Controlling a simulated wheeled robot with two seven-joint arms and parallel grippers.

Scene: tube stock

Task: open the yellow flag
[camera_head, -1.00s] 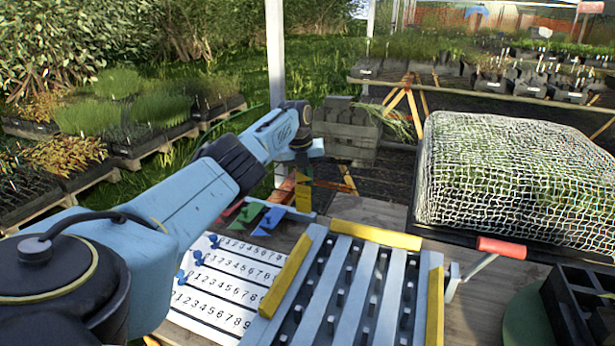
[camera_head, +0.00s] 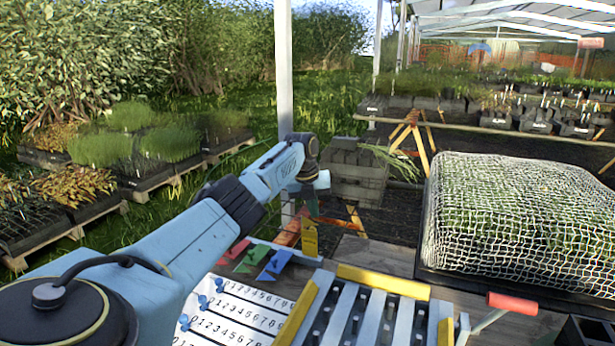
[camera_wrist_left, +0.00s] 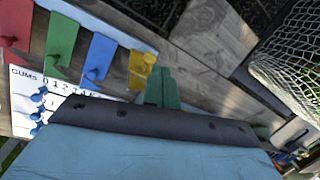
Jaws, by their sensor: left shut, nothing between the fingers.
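The yellow flag (camera_head: 310,240) is at the right end of a row of coloured flags at the board's far edge. It also shows in the left wrist view (camera_wrist_left: 140,68), with a small knob on its face. My left gripper (camera_head: 311,208) is above the yellow flag in the head view. In the left wrist view its green fingers (camera_wrist_left: 161,88) are together and empty, just right of the flag. I cannot tell whether they touch it. My right gripper is not in view.
Red (camera_head: 233,250), green (camera_head: 252,257) and blue (camera_head: 275,265) flags stand left of the yellow one. A white number board (camera_head: 240,315) with blue pegs lies in front. A netted tray (camera_head: 520,220) and a red handle (camera_head: 512,303) are at right.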

